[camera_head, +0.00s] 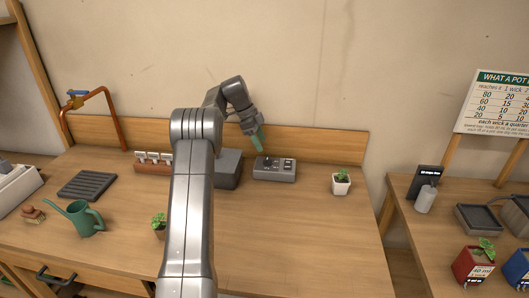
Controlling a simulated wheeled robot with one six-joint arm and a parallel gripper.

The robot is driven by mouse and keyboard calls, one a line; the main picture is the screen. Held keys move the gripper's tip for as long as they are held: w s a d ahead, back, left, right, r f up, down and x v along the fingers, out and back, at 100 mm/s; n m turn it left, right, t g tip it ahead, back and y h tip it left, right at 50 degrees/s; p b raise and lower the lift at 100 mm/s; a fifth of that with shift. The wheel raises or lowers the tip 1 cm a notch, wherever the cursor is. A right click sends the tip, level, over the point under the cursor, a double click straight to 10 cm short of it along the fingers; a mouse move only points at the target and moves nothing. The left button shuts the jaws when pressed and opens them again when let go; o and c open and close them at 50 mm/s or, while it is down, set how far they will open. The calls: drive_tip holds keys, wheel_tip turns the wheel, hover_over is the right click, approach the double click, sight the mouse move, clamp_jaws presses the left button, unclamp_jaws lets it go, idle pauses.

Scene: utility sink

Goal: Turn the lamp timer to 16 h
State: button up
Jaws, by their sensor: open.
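A low grey control box (274,176) with small dials and switches on its sloped top stands on the bench, right of centre near the back board. It looks like the lamp timer, but its markings and setting are too small to read. My gripper (259,141) is above the box's back left part, apart from it as far as I can tell.
A taller grey block (228,172) stands left of the box, partly behind my arm. A small potted plant (341,184) stands to the right. A green watering can (83,218), a dark ribbed tray (87,185) and another seedling (159,226) are left. The bench's front right is clear.

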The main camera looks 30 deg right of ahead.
sight(267, 157)
drive_tip(key=v, duration=0.7)
drive_tip(key=shift+r, duration=0.15)
drive_tip(key=x, duration=1.4)
drive_tip(key=shift+p, duration=0.3)
drive_tip(key=shift+r, duration=0.1)
